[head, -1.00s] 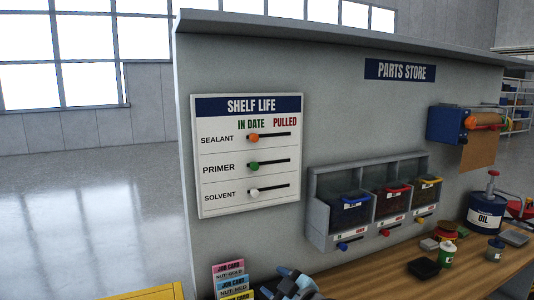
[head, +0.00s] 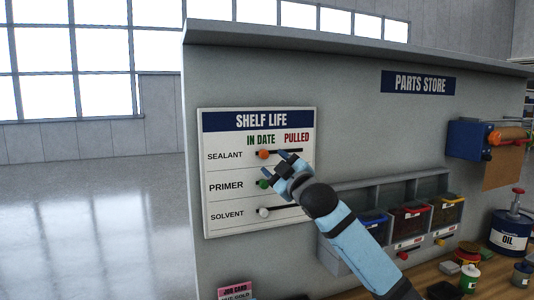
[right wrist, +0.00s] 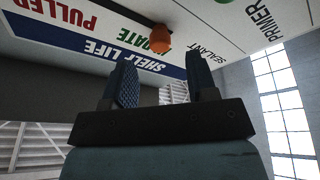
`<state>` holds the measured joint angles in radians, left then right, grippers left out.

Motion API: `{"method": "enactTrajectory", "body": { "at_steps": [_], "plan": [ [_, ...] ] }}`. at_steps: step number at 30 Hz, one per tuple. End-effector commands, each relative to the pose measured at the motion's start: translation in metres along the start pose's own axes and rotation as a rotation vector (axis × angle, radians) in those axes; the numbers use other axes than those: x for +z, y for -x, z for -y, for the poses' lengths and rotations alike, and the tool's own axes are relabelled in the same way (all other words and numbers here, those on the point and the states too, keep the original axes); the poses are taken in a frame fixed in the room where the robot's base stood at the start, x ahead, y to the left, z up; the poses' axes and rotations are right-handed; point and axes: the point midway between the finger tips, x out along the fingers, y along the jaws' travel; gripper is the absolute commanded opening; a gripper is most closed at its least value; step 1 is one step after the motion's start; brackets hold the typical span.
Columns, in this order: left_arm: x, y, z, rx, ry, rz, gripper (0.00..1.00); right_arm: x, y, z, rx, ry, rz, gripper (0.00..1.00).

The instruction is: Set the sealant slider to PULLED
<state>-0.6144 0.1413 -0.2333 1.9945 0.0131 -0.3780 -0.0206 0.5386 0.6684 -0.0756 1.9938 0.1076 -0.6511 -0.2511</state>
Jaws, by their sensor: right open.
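The shelf life board (head: 210,198) hangs on the grey wall panel. Its orange sealant knob (head: 263,154) sits at the left end of the top slot, under IN DATE. The PULLED heading (head: 297,138) is over the right part of that slot. My right gripper (head: 274,162) is in front of the board, just below and right of the orange knob, open and empty. In the right wrist view, the orange knob (right wrist: 165,39) shows beyond the two spread fingers, apart from them. My left gripper is out of view.
The green primer knob (head: 264,184) is close by my right gripper, and the white solvent knob (head: 264,211) is lower. Bins (head: 372,222) stand right of the board, behind my forearm. A job card rack (head: 234,292) is below.

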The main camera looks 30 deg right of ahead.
Motion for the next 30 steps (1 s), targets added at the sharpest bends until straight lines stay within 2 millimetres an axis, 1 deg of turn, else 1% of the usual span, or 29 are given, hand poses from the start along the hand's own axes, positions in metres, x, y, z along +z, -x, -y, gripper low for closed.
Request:
{"method": "enactTrajectory", "body": {
  "at_steps": [1,3,6,9,13,20,21,23,24,27,30],
  "plan": [
    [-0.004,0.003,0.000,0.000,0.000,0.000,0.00,-0.002,-0.011,-0.002,0.001,-0.001,0.001,0.53],
    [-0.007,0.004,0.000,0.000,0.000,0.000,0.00,-0.002,-0.022,-0.002,0.001,0.000,0.001,0.53],
    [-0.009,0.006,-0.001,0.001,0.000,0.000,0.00,-0.001,-0.035,-0.001,0.001,-0.001,0.000,0.53],
    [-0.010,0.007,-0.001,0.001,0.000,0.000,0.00,0.000,-0.042,0.000,0.000,0.000,0.001,0.53],
    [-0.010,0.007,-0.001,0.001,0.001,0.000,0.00,0.000,-0.046,0.000,0.000,0.001,0.001,0.53],
    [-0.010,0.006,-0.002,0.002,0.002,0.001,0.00,0.000,-0.046,0.000,0.000,0.001,0.000,0.53],
    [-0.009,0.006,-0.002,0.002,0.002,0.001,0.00,0.000,-0.046,0.001,0.000,0.001,0.000,0.43],
    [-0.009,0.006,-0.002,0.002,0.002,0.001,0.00,0.000,-0.046,0.001,0.000,0.001,0.000,0.30],
    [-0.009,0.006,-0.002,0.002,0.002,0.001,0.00,0.000,-0.046,0.001,0.000,0.001,0.000,0.20],
    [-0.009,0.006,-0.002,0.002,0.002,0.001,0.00,0.000,-0.046,0.000,0.000,0.001,0.000,0.00],
    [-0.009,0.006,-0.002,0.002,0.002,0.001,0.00,0.001,-0.046,0.000,0.000,0.001,0.000,0.00]
  ]
}}
